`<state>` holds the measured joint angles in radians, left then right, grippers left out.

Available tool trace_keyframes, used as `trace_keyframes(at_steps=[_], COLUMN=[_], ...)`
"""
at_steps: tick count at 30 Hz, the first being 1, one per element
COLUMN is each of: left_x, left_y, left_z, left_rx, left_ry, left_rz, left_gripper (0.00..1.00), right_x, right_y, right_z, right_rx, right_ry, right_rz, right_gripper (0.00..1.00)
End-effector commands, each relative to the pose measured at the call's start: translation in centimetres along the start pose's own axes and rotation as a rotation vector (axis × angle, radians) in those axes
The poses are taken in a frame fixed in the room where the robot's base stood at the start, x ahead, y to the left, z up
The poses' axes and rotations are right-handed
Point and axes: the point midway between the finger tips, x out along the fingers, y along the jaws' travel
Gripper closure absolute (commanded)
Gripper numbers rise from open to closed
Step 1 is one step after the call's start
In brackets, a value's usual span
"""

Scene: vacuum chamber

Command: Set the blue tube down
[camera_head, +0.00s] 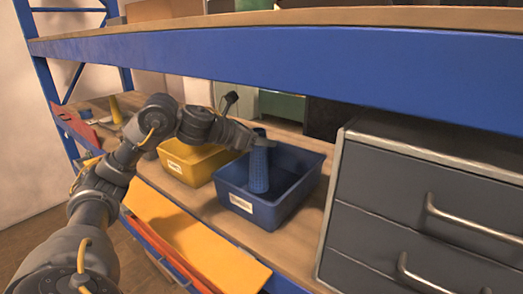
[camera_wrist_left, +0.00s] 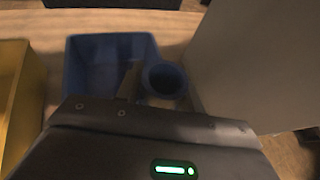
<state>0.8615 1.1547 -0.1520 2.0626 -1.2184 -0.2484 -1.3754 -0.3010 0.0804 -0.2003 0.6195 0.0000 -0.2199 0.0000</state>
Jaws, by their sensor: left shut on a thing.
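The blue tube (camera_head: 259,170) stands upright in the head view, held at its top by my left gripper (camera_head: 262,141). Its lower part shows against the inside of the blue bin (camera_head: 250,206); I cannot tell whether its lower end touches the bin's floor. In the left wrist view the tube's round open end (camera_wrist_left: 165,80) faces the camera, beside a gripper finger, with the blue bin (camera_wrist_left: 75,75) behind it. My left gripper is shut on the tube. My right gripper is in neither view.
A yellow bin (camera_head: 190,165) stands left of the blue bin on the wooden shelf (camera_head: 300,235). A grey drawer cabinet (camera_head: 400,200) stands close on the right. A blue shelf beam (camera_head: 300,65) runs above. An orange panel (camera_head: 195,235) lies in front.

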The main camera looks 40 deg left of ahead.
Motion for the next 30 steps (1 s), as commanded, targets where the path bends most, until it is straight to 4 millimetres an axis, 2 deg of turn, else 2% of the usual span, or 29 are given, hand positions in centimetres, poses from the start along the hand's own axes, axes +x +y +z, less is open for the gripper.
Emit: trace_keyframes(at_steps=[5,15,30], left_x=[0.1,1.4,1.7], left_y=[0.0,0.0,0.0], left_z=[-0.3,-3.5,-4.3], left_rx=[0.0,-0.001,0.0], left_ry=[0.0,0.001,-0.002], left_rz=[0.0,0.0,0.0], left_gripper=[0.96,0.96,0.96], right_x=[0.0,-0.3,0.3], right_y=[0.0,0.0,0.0], right_z=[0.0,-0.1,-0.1], right_rx=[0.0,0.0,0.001], right_ry=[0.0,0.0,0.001], right_rz=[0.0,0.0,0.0], right_gripper=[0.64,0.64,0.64])
